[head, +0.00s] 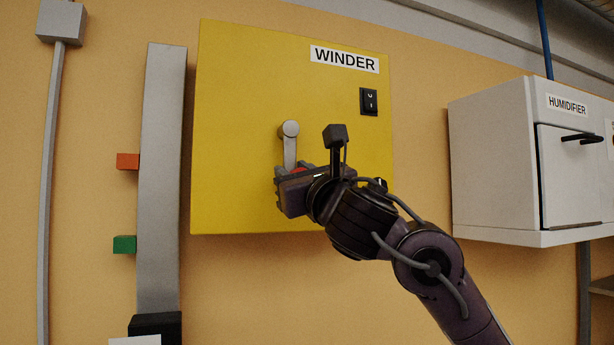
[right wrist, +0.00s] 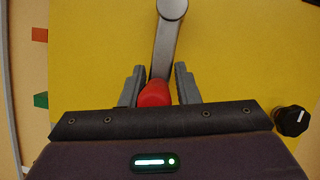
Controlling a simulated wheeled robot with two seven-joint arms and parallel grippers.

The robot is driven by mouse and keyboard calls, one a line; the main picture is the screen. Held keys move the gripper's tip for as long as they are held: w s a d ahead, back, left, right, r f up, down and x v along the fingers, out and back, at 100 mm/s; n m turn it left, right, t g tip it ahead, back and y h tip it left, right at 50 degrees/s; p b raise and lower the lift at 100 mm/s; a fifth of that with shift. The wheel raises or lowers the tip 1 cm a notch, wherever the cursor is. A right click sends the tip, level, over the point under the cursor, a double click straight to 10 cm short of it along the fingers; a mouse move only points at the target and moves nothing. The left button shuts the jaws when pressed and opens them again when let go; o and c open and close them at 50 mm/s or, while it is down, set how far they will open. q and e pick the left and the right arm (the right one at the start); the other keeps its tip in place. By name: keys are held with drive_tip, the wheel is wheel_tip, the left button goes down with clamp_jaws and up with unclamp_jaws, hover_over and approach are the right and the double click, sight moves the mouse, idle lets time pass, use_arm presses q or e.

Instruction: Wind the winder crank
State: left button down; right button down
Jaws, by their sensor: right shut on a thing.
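The yellow winder panel (head: 240,110) is on the wall, with a white WINDER label (head: 345,58) at its top. The grey crank arm (head: 290,150) hangs down from its round hub (head: 290,129). In the right wrist view the crank arm (right wrist: 166,45) ends in a red knob (right wrist: 155,93) between the fingers. My right gripper (head: 284,190) is at the lower end of the crank, shut on the red knob, most of which it hides in the head view. The right gripper also shows in the right wrist view (right wrist: 158,88). My left gripper is not in view.
A black rocker switch (head: 369,102) is at the panel's upper right. A black dial (right wrist: 292,121) is right of my gripper. A white humidifier cabinet (head: 495,160) stands to the right. A grey post (head: 161,180) with orange and green blocks is to the left.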

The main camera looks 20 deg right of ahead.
drive_tip(key=c, duration=1)
unclamp_jaws()
drive_tip(key=shift+a, duration=0.3)
drive_tip(key=shift+d, duration=0.1)
drive_tip(key=shift+s, duration=0.15)
drive_tip(key=s, duration=0.6)
drive_tip(key=shift+s+d+p, duration=0.15)
drive_tip(key=shift+s+p, duration=0.25)
drive_tip(key=shift+f, duration=0.1)
